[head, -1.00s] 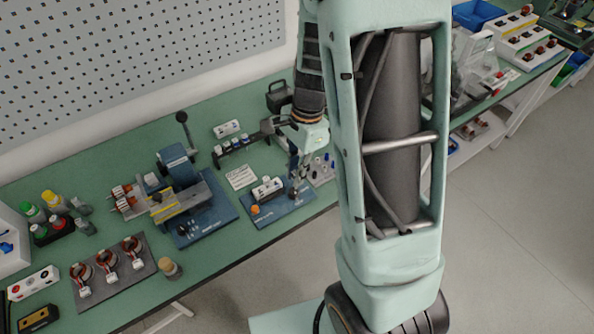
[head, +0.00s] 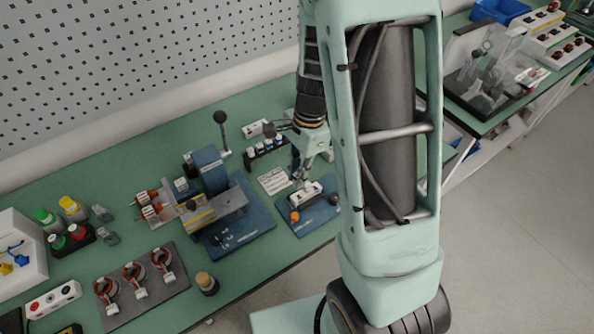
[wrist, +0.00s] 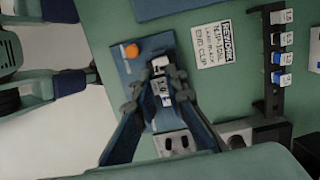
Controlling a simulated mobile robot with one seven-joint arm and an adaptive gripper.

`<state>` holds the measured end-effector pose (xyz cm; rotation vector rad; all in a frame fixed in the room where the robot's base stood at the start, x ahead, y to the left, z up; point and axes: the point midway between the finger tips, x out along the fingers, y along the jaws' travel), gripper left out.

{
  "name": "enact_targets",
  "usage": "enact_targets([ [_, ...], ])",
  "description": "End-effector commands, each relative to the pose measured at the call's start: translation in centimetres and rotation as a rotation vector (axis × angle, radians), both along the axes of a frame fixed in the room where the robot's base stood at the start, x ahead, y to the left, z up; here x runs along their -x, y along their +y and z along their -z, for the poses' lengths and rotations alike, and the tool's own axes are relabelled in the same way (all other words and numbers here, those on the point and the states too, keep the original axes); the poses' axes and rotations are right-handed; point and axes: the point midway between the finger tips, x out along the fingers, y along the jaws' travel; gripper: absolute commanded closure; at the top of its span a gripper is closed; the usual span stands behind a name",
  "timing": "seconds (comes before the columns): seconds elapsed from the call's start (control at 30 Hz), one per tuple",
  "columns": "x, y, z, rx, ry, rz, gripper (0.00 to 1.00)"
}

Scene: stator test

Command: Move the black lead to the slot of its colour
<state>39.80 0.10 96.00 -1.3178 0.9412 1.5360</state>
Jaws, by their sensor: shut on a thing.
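My gripper (wrist: 160,83) is shut on a small piece (wrist: 160,88) with a pale face and dark parts. In the wrist view it is over a blue board (wrist: 139,72). I cannot tell surely whether this piece is the black lead. A white block (wrist: 175,143) with dark openings is just below the fingers in that view. In the head view my gripper (head: 301,176) is at the white block (head: 306,194) on the blue board (head: 316,215); contact cannot be told. No slot colours are readable.
A dark rack (wrist: 272,101) with several tagged black, blue and white pieces stands right of a printed card (wrist: 211,46). An orange knob (wrist: 130,51) is on the blue board. A blue machine (head: 211,170) stands left of it in the head view.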

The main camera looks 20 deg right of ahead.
Motion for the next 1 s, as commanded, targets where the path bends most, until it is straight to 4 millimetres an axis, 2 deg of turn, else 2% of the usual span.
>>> enact_targets([
  [0.33,0.0,-0.1,2.5,0.001,-0.001,0.019,1.0],
  [0.4,0.0,0.0,2.0,0.001,-0.001,0.019,1.0],
  [1.0,0.0,0.0,2.5,0.001,-0.001,0.019,1.0],
])
